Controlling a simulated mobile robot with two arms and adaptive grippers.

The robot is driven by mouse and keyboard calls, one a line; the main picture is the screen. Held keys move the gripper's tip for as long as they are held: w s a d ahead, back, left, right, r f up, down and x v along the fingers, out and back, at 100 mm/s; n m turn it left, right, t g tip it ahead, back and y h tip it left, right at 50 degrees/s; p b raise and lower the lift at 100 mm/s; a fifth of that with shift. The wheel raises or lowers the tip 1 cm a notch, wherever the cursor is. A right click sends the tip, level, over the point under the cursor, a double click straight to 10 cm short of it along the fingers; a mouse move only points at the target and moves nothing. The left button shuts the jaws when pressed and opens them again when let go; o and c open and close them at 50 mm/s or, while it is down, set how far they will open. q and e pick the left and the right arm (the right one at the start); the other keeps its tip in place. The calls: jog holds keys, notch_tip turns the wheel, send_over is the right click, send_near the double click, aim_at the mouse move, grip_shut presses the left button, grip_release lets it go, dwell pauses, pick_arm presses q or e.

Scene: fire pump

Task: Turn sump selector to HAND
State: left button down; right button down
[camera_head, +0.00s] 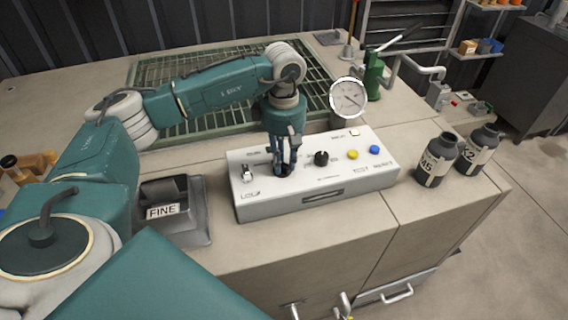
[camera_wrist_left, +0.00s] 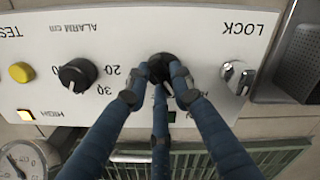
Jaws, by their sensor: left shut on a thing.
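A white control box (camera_head: 380,181) stands on the bench. Its black selector knob (camera_wrist_left: 165,62) is largely covered by my fingers; in the head view its dark base shows under them (camera_head: 284,173). My left gripper (camera_head: 286,163) points down and is shut on this knob. The wrist view shows the blue fingers (camera_wrist_left: 161,82) closed around it. The knob's pointer and position labels are hidden, so its setting cannot be read. My right gripper is not in view.
A key switch (camera_head: 247,174) marked LOCK and a black ALARM knob (camera_head: 321,158) flank the gripped knob. Yellow (camera_head: 352,154) and blue (camera_head: 374,149) buttons sit farther right. A gauge (camera_head: 348,97) stands behind, two dark bottles (camera_head: 437,160) at right, a FINE box (camera_head: 176,225) at left.

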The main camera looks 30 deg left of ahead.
pick_arm(q)
jog(key=n, duration=0.2)
jog(key=shift+a+n+b, duration=0.1)
jog(key=shift+n+b, duration=0.2)
jog(key=shift+b, duration=0.1)
jog(key=shift+r+n+b, duration=0.1)
jog(key=shift+n+b, duration=0.2)
jog(key=shift+n, duration=1.2)
jog(key=shift+w+a, duration=0.1)
jog(key=c, duration=1.5)
grip_release()
jog(key=shift+r, duration=0.1)
notch_tip(320, 180, up, 12)
jog(key=shift+f, duration=0.1)
